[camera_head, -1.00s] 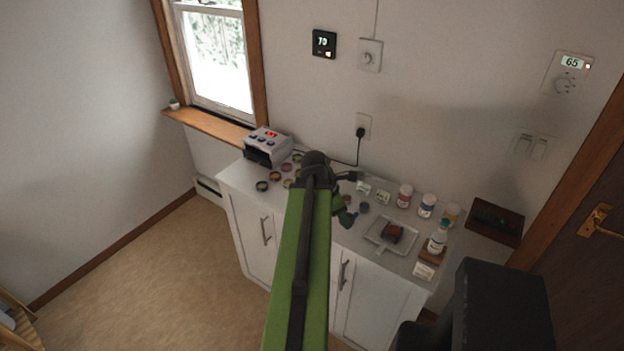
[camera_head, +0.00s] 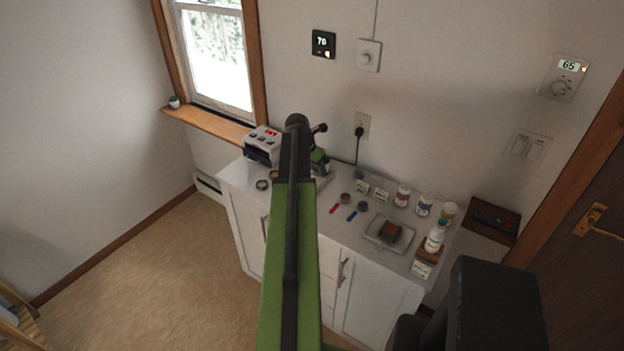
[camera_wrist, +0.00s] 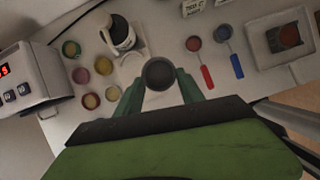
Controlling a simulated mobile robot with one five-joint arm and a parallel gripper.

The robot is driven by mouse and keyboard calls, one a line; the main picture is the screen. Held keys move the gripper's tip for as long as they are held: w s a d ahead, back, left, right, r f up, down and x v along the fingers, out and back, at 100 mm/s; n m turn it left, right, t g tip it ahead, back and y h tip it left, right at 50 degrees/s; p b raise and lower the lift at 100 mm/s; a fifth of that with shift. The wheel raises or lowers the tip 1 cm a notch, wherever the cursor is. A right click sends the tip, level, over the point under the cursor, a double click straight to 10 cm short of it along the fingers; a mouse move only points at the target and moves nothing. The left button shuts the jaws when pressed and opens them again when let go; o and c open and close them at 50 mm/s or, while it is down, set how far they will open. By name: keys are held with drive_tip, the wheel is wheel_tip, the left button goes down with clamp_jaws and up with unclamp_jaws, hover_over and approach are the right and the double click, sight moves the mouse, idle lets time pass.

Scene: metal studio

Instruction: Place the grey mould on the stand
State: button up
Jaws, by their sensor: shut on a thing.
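My gripper (camera_wrist: 160,82) is shut on the grey mould (camera_wrist: 159,72), a small dark round cup held between its dark green fingers in the wrist view. The mould is over the white counter; its height above it is hard to tell. In the head view my gripper (camera_head: 319,161) is partly behind my arm, and the mould is hidden. A white upright object with a dark round top (camera_wrist: 118,32) stands ahead and to the left of the mould; I cannot tell whether it is the stand.
Several coloured round pots (camera_wrist: 103,66) sit at left, beside a grey box with a red display (camera_head: 264,143). Red (camera_wrist: 206,76) and blue (camera_wrist: 237,65) spoon-like tools lie right of the mould. A tray (camera_head: 376,239) with a red-brown block and several bottles (camera_head: 424,204) stand further right.

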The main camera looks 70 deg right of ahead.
drive_tip(key=w+d+f+b, duration=0.1)
drive_tip(key=d, duration=0.1)
drive_tip(key=w+d+f+b, duration=0.1)
drive_tip(key=w+d+f, duration=0.1)
drive_tip(key=w+d+f+b, duration=0.1)
drive_tip(key=d, duration=0.1)
drive_tip(key=shift+w+f, duration=0.3)
drive_tip(key=shift+f, duration=0.05)
wheel_tip(320, 180, down, 4)
drive_tip(key=b, duration=0.4)
drive_tip(key=shift+f+b, duration=0.15)
drive_tip(key=shift+b, duration=0.15)
drive_tip(key=shift+r, duration=0.25)
drive_tip(key=shift+f, duration=0.25)
drive_tip(key=o, duration=1.3)
drive_tip(key=shift+r, duration=0.1)
